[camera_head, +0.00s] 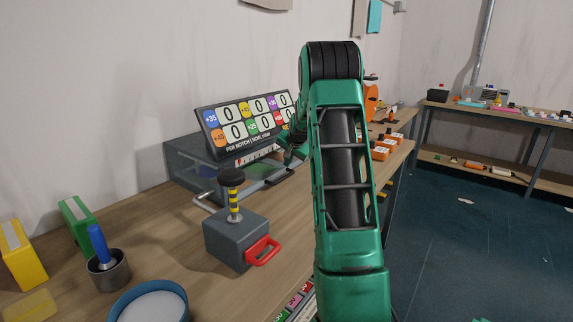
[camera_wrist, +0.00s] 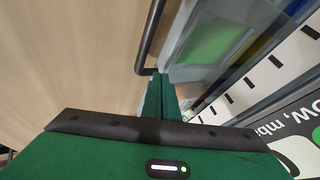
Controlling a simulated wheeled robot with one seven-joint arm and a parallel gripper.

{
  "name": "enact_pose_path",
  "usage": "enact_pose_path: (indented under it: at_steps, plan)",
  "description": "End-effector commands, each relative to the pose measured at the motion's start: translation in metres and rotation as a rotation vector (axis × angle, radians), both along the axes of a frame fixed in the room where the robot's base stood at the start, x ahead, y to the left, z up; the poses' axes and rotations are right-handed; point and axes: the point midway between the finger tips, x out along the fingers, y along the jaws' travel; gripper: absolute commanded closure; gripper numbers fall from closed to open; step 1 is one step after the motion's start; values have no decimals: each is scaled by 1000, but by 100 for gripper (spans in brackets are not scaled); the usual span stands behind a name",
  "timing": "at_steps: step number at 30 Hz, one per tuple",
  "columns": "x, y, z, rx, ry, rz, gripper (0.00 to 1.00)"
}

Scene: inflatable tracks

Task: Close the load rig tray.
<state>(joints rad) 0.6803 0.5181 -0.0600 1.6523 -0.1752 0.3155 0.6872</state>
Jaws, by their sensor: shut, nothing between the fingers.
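The load rig (camera_head: 185,165) is a grey box on the wooden bench, with a sloped number panel (camera_head: 245,120) on top. Its tray (camera_head: 225,187) stands out at the front, with a grey bar handle (camera_head: 203,203). My gripper (camera_head: 280,178) is at the tray's right end, partly hidden by my arm. In the wrist view, my gripper (camera_wrist: 161,88) is shut and empty, its fingertips close to the end of the dark handle bar (camera_wrist: 148,40). I cannot tell whether they touch. The clear tray wall (camera_wrist: 185,35) is just right of the fingers.
A grey block (camera_head: 235,238) with a black-topped striped plunger and red handle stands in front of the rig. A cup with a blue pestle (camera_head: 108,268), a blue round dish (camera_head: 150,300) and green and yellow blocks are at left. Orange items (camera_head: 385,147) lie behind my arm.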

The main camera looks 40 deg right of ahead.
Motion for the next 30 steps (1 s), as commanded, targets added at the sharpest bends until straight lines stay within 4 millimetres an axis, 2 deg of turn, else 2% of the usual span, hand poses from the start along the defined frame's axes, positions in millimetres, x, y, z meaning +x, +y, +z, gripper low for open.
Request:
enact_pose_path:
  at_steps: [3, 9, 15, 21, 30]
  plan:
    - [-20, -4, -1, 1, 7, -8, 100]
    - [-43, 8, 35, -1, 7, -10, 100]
    - [-62, 18, 62, 0, 10, -11, 100]
    - [-72, 23, 75, 2, 13, -12, 100]
    - [-74, 24, 77, 3, 14, -12, 100]
